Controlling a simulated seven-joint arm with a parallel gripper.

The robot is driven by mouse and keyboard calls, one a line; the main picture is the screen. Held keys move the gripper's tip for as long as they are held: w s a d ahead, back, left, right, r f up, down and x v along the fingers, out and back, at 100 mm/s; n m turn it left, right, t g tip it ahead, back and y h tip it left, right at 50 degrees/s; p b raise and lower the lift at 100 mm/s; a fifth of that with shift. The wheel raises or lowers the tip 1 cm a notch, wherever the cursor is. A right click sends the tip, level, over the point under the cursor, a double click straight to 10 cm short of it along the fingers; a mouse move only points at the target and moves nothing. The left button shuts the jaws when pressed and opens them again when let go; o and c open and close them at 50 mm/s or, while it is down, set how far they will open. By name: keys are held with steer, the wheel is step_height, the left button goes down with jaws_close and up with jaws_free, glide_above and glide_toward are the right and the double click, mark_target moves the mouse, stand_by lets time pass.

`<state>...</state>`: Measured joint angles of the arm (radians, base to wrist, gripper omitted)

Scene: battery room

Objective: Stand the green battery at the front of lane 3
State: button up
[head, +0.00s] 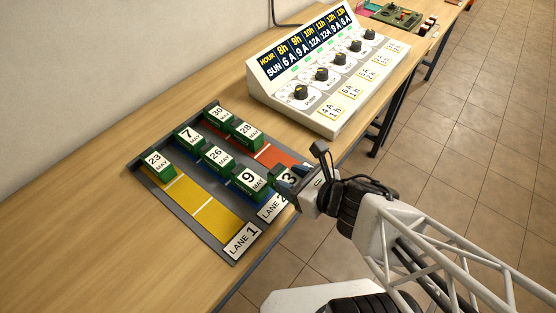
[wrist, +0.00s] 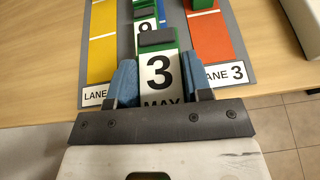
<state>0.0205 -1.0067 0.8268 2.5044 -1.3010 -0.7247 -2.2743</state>
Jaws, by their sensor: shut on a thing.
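My gripper (wrist: 158,85) is shut on a green battery (wrist: 158,65) with a white "3 MAY" label and a dark grey top. Blue finger pads press on both sides of it. In the wrist view it is in front of the blue lane, left of the "LANE 3" label (wrist: 224,73). Its height above the tray is hard to tell. In the head view my gripper (head: 291,184) is at the front right of the tray, and the held battery is mostly hidden. Lane 3 is orange-red (wrist: 206,38); its front part shows bare, with batteries "28" (head: 245,134) and "30" (head: 217,115) behind.
The grey tray (head: 190,209) has yellow lane 1 with "23" (head: 157,163) at the back. Blue lane 2 holds "7" (head: 188,137), "26" (head: 216,158) and "9" (head: 249,182). A white console (head: 330,122) with knobs stands right of the tray. Bare table lies to the left.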

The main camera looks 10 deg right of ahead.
steer(key=shift+s+d+f+n, duration=0.1)
steer(key=shift+s+d+f, duration=0.15)
steer(key=shift+d, duration=0.25)
steer(key=shift+s+d+f+n, duration=0.1)
steer(key=shift+s+d, duration=0.15)
steer(key=shift+d, duration=0.2)
steer(key=shift+s+d+f+n, duration=0.1)
steer(key=shift+s+d+f, duration=0.15)
steer(key=shift+d, duration=0.25)
steer(key=shift+w, duration=0.1)
steer(key=w+a, duration=0.1)
steer(key=w, duration=0.4)
steer(key=w+a+f, duration=0.1)
steer(key=w, duration=0.4)
steer(key=w+a, duration=0.2)
steer(key=w, duration=0.3)
steer(key=shift+w+f, duration=0.15)
steer(key=shift+f, duration=0.05)
steer(key=shift+f, duration=1.8)
steer(key=shift+f, duration=0.15)
steer(key=o, duration=1.3)
